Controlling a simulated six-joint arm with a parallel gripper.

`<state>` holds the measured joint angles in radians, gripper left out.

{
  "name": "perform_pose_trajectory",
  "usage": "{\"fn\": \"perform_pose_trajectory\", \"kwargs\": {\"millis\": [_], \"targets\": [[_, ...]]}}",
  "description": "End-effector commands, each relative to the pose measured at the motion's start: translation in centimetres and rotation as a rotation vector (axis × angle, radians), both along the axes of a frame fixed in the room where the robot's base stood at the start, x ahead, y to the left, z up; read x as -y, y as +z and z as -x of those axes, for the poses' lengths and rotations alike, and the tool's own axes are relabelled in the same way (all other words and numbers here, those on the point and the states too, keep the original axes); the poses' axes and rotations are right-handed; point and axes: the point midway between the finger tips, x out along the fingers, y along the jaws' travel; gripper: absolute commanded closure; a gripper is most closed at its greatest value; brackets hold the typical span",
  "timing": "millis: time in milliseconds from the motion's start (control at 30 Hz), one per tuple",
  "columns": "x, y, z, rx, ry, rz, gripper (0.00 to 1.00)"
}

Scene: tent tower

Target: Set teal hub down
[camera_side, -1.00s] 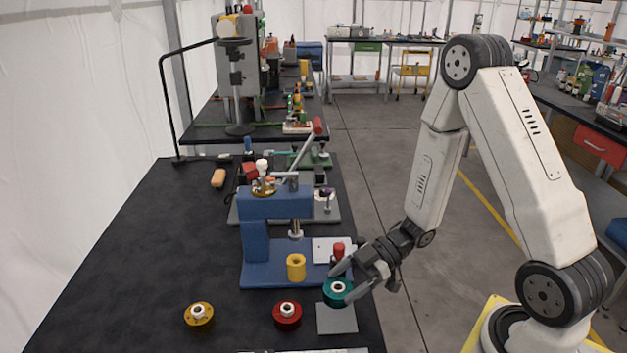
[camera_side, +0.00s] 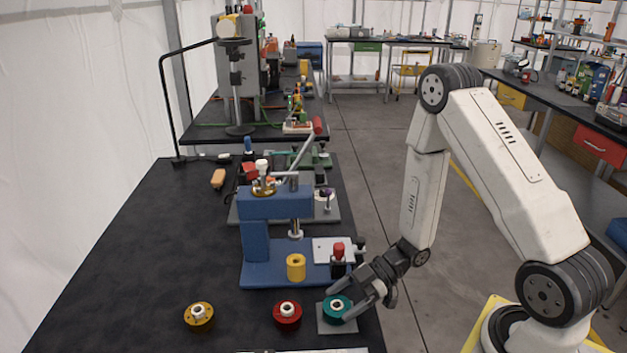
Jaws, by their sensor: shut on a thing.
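The teal hub (camera_side: 336,309) has a white centre and is at the right of the bench's front part. It is over the grey square plate (camera_side: 337,326), at or just above its surface; I cannot tell whether it touches. My gripper (camera_side: 351,304) comes in from the right and is shut on the teal hub, with its fingers around the hub's sides. The plate's middle is hidden by the hub and the fingers.
A red hub (camera_side: 288,315) sits just left of the plate, and a yellow hub (camera_side: 199,316) sits further left. A blue press (camera_side: 270,230) with a yellow cylinder (camera_side: 296,267) and a red-topped part (camera_side: 339,251) stands behind. The black bench (camera_side: 130,270) is clear at the left.

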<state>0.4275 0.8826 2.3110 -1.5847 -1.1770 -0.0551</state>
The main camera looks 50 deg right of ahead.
Motion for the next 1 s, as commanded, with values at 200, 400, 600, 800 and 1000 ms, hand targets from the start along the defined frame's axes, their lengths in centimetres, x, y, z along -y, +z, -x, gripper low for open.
{"fn": "perform_pose_trajectory", "kwargs": {"millis": [200, 400, 600, 800, 1000], "targets": [[0.0, -0.56, -0.02, 0.002, 0.001, 0.001, 0.85], [0.0, -0.54, -0.01, 0.002, 0.001, 0.001, 0.85], [0.0, -0.84, 0.0, 0.002, 0.001, 0.001, 0.07], [0.0, -0.82, 0.0, 0.001, 0.0, 0.0, 0.0], [0.01, -0.66, -0.01, 0.002, 0.001, 0.001, 0.0]]}}
